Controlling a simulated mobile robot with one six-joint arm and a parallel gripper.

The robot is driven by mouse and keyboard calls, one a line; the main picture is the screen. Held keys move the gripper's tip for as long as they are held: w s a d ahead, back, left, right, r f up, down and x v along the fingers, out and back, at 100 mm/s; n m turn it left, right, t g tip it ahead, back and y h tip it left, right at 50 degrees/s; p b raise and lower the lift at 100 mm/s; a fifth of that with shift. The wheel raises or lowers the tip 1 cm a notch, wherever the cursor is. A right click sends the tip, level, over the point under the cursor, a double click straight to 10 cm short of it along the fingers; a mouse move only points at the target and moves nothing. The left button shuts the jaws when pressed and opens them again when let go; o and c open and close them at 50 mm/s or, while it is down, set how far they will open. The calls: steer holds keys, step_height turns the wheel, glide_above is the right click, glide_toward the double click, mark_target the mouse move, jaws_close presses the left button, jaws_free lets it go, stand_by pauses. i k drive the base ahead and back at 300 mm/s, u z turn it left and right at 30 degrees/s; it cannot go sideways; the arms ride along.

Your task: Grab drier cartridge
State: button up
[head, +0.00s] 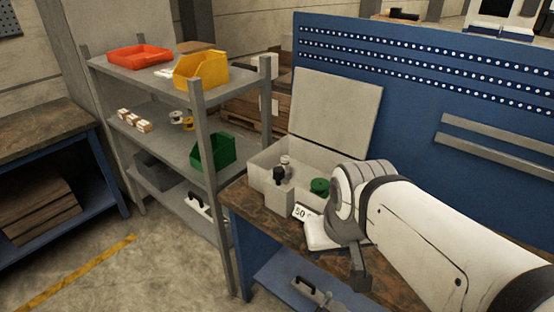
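No part is clearly marked as the drier cartridge. A green round-topped piece (320,186) by the pale open case could be it, but I cannot tell. The case (268,157) stands on the workbench with its lid (335,112) raised. A small pale fitting (286,163) and a grey block with a black knob (281,193) are at its left side. My white arm comes in from the right and covers part of the case's right side. My gripper (359,272) is a dark shape below the wrist, over the bench edge; its fingers cannot be made out.
A white card marked 50 (303,212) and a pale pad (320,236) lie on the bench (240,193) by the case. A blue perforated panel (430,62) rises behind. A grey shelf (203,150) at left holds red, yellow and green bins. Floor at left is open.

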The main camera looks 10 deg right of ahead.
mark_target(285, 159)
steer(key=u, duration=1.95)
steer(key=i, duration=2.1)
steer(key=z, duration=1.8)
steer(key=k, duration=0.1)
steer(key=z, duration=2.05)
steer(key=i, duration=0.3)
steer(key=z, duration=0.1)
